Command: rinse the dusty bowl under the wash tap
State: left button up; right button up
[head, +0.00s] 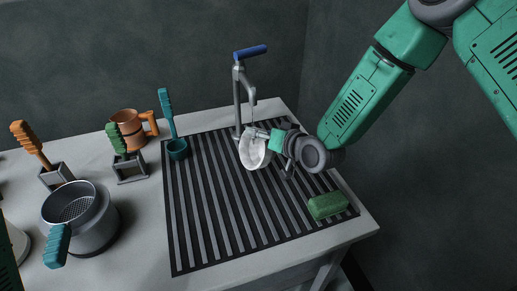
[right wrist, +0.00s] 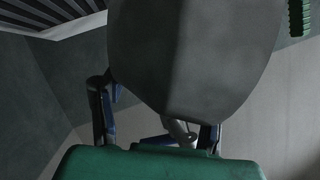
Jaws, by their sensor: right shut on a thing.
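The bowl (head: 254,152) is whitish with grey blotches. It is tilted on its side, just below the spout of the wash tap (head: 240,100) and above the slatted drain rack (head: 215,215). The tap is grey metal with a blue lever on top. A thin pale line hangs from the spout towards the bowl; I cannot tell if it is running water. My right gripper (head: 268,140) is shut on the bowl's rim from the right. In the right wrist view the bowl (right wrist: 195,50) fills the middle as a grey surface beyond the fingers. My left gripper is out of view.
A green sponge-like block (head: 327,205) lies on the rack's right front. Further left are a copper mug (head: 127,131), brushes in holders and a strainer pot (head: 80,222). The rack's middle is clear.

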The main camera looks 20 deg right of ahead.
aim_at(265, 152)
jog(key=shift+d, duration=0.15)
jog(key=shift+s+d, duration=0.1)
jog(key=shift+d, duration=0.2)
jog(key=shift+s+d, duration=0.1)
dwell(0.4)
jog(key=shift+s+a+p, duration=0.15)
jog(key=shift+s+p, duration=0.05)
jog(key=shift+s, duration=0.4)
jog(key=shift+s+a+p, duration=0.15)
jog(key=shift+s+p, duration=0.05)
jog(key=shift+s, duration=0.4)
jog(key=shift+s+a+p, duration=0.1)
jog(key=shift+s+a, duration=0.15)
jog(key=shift+s, duration=0.6)
jog(key=shift+s+a+p, duration=0.15)
jog(key=shift+s+a, duration=0.1)
jog(key=shift+s, duration=0.65)
jog(key=shift+s+a+p, duration=0.1)
jog(key=shift+s+a, duration=0.15)
jog(key=shift+s, duration=0.6)
jog(key=s+a+r+p, duration=0.1)
jog(key=s+r+p, duration=0.2)
jog(key=s+r, duration=0.1)
jog(key=shift+s+a, duration=0.2)
jog(key=shift+s, duration=0.25)
